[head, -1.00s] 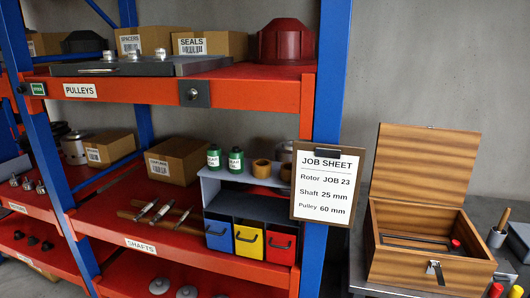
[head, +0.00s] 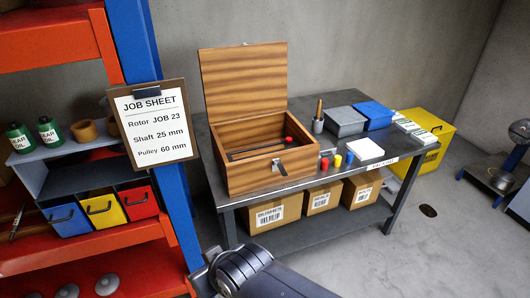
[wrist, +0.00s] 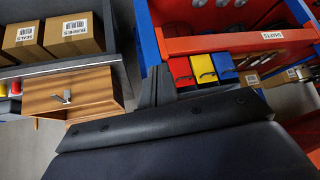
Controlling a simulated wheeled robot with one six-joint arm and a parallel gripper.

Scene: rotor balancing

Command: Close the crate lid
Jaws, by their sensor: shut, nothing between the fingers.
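The wooden crate (head: 262,165) stands on the grey bench, its lid (head: 245,85) raised upright along the back edge. A metal latch (head: 280,167) is on its front. Inside are a dark bar and a red knob (head: 288,140). In the wrist view the crate (wrist: 75,92) appears upside down at the left, with its latch toward me. My gripper (wrist: 160,76) shows as dark fingers, shut and empty, pointing between the crate and the shelving, touching neither. In the head view only part of my arm shows, low in front of the bench; the fingertips are not visible there.
The blue shelf post and job sheet (head: 152,122) stand close left of the crate. Right of it on the bench (head: 300,190) are a pot, grey and blue bins (head: 372,115), small coloured bottles and a white block. Cardboard boxes (head: 275,213) sit below. Floor at front right is open.

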